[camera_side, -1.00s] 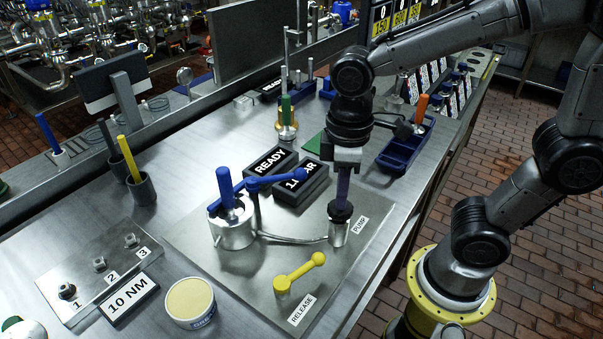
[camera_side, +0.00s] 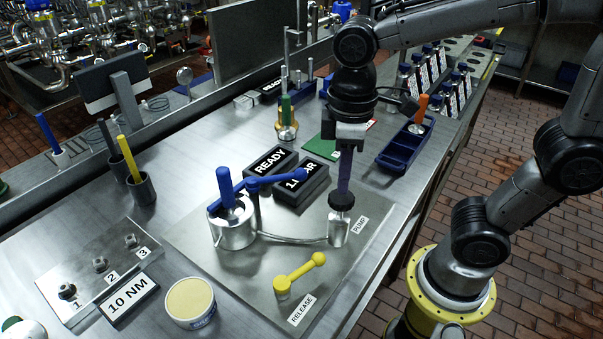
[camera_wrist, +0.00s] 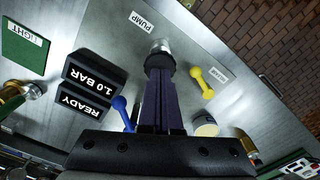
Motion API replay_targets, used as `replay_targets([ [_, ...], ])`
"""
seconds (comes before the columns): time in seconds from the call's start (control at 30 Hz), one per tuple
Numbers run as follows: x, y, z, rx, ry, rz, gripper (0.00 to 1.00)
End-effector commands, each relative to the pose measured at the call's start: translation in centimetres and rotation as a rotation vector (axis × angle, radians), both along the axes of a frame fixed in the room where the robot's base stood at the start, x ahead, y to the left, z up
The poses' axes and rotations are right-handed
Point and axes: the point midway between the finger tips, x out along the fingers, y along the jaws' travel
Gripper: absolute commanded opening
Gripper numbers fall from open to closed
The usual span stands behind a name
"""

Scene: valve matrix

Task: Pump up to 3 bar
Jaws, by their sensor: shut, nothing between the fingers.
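The pump (camera_side: 338,230) is a small silver cylinder beside the PUMP label, with a black knob (camera_side: 341,201) on top. The knob stands raised a little above the pump body. My gripper (camera_side: 342,190) is shut and empty, pointing down with its dark purple fingers at the top of the knob. I cannot tell whether the tips touch it. In the wrist view the fingers end at the black knob (camera_wrist: 160,62), and the pressure display (camera_wrist: 95,72) reads 1.0 BAR. In the side view a blue lever ball partly hides that display (camera_side: 301,184).
A yellow release lever (camera_side: 301,271) lies in front of the pump. A blue lever (camera_side: 273,181) and a silver pot with a blue handle (camera_side: 231,223) stand left. A READY block (camera_side: 270,163) sits beside the display. A blue tray (camera_side: 406,145) lies behind, to the right.

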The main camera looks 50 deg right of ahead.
Motion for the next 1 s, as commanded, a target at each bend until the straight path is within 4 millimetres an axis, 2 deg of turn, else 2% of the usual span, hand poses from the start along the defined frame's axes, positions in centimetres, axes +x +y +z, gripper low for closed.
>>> replay_targets([
  [0.33, 0.0, 0.0, -0.2, 0.000, 0.000, 0.000, 0.00],
  [1.0, 0.0, 0.0, -2.7, 0.000, 0.001, 0.000, 0.00],
])
